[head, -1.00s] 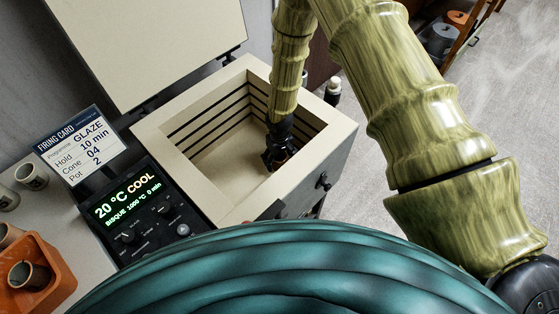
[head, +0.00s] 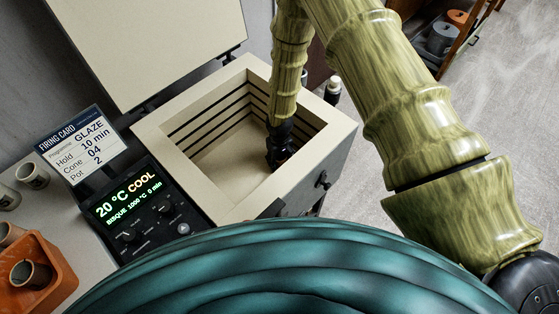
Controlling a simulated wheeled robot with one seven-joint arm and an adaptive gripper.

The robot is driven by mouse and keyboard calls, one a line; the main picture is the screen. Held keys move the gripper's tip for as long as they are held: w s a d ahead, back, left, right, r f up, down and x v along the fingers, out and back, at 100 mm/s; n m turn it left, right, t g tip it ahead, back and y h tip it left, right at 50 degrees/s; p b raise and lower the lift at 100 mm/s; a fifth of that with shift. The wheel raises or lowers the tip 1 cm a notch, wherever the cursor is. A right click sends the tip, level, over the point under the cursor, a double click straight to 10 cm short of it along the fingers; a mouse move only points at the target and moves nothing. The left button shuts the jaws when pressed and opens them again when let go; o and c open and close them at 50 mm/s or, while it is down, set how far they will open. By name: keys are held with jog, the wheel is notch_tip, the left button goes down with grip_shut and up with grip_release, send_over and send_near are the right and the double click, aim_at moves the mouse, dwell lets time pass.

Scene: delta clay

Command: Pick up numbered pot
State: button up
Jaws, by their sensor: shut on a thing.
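My gripper (head: 280,157) is black and reaches down into the open square kiln (head: 166,141), close to the inner right wall. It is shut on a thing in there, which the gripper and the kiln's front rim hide. I cannot make out a pot or a number at the jaws. The firing card (head: 82,146) left of the kiln reads Glaze, 10 min, Cone 04, Pot 2. The kiln display (head: 125,199) reads 20 °C COOL.
The kiln lid (head: 150,45) stands open behind. Small pots (head: 33,175) stand at the left edge. A shelf with pots (head: 442,39) is at the upper right. The floor on the right is clear.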

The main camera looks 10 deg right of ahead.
notch_tip(320, 180, up, 10)
jog(key=b, duration=0.1)
dwell(0.6)
notch_tip(320, 180, up, 21)
jog(key=p, duration=1.4)
